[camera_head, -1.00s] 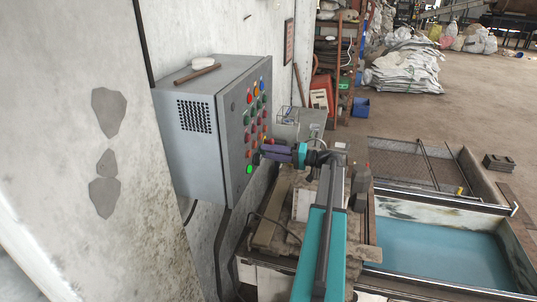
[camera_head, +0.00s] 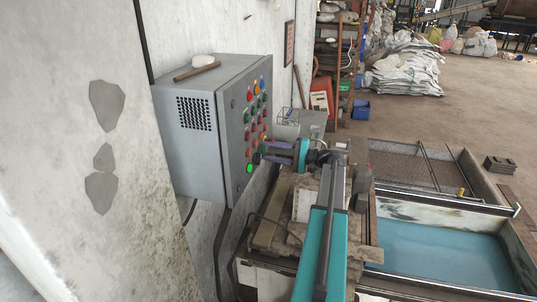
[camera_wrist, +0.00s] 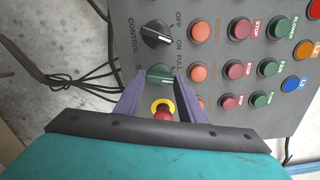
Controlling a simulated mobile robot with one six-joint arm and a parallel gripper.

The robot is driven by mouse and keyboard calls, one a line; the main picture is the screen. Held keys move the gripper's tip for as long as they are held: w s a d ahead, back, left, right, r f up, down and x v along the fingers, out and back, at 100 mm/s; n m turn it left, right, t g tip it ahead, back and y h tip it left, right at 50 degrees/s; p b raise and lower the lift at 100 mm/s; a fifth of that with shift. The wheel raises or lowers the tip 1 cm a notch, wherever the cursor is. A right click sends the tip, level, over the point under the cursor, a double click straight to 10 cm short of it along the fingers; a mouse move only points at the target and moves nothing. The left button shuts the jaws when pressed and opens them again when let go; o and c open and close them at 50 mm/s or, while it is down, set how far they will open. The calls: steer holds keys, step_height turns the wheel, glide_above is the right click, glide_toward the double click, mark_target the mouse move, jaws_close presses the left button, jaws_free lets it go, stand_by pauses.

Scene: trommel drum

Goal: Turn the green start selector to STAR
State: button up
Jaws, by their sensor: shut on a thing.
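The grey control panel (camera_head: 232,130) is fixed to the wall at left. In the wrist view, the green start selector (camera_wrist: 160,73) is a round knob with a pale mark, set below the black CONTROL selector (camera_wrist: 157,35). My gripper (camera_wrist: 157,77) has its two purple fingers on either side of the green knob and is shut on it. The label at one side reads FULL; the label at the other side is mostly hidden, with only an S showing. In the head view my gripper (camera_head: 263,152) reaches the panel's lower face and hides the knob.
A red button with a yellow ring (camera_wrist: 163,108) lies between my fingers. Red, orange and green buttons fill the panel beside them. A green lamp (camera_head: 249,168) glows at the panel's lower edge. Black cables (camera_wrist: 75,78) hang beside the panel.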

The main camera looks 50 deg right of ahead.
steer(key=shift+d+m, duration=0.3)
steer(key=shift+m, duration=1)
steer(key=o, duration=1)
steer(key=shift+s+f, duration=0.1)
steer(key=shift+o, duration=0.2)
steer(key=shift+a, duration=0.15)
steer(key=b+v, duration=0.4)
steer(key=v, duration=1)
steer(key=shift+a+f, duration=0.1)
